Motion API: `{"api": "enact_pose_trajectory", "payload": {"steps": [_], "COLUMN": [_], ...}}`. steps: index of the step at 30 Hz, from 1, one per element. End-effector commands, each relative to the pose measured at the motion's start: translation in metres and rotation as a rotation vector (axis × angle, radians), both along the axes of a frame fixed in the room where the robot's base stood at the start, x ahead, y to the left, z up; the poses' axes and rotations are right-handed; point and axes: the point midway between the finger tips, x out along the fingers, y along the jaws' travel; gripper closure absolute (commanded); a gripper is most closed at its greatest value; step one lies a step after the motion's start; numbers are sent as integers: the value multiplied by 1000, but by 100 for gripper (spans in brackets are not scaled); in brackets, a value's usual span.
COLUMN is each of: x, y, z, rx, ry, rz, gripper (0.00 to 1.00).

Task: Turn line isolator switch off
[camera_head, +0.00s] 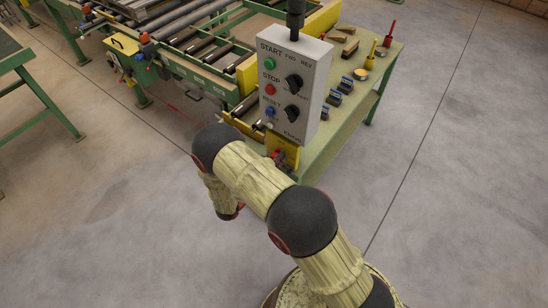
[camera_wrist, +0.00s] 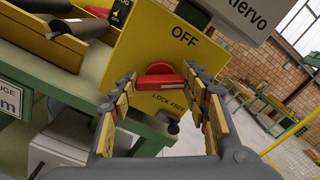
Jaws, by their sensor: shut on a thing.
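The line isolator switch shows in the wrist view as a yellow panel (camera_wrist: 140,42) with OFF printed above and LOCK FREE below. Its red handle (camera_wrist: 160,81) lies roughly crosswise between the two words. My gripper (camera_wrist: 161,84) has one finger at each end of the handle and is shut on it. The fingers hide the handle's ends. In the head view the yellow isolator panel (camera_head: 290,149) is low at the near end of the green bench, below the grey control box. My arm hides much of the gripper there.
The grey control box (camera_head: 294,85) with buttons and black knobs hangs just above the isolator. The green bench (camera_head: 340,125) carries tools and small dark blocks. A roller conveyor (camera_head: 205,55) stands behind to the left. Floor is clear to the right.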

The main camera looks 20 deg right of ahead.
Motion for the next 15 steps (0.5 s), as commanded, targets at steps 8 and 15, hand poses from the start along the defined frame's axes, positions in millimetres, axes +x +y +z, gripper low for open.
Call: {"api": "enact_pose_trajectory", "payload": {"steps": [8,15], "x": [2,3], "y": [1,2], "z": [1,0], "rx": [-154,-288], "ry": [211,394], "rz": [1,2], "gripper": [79,79]}}
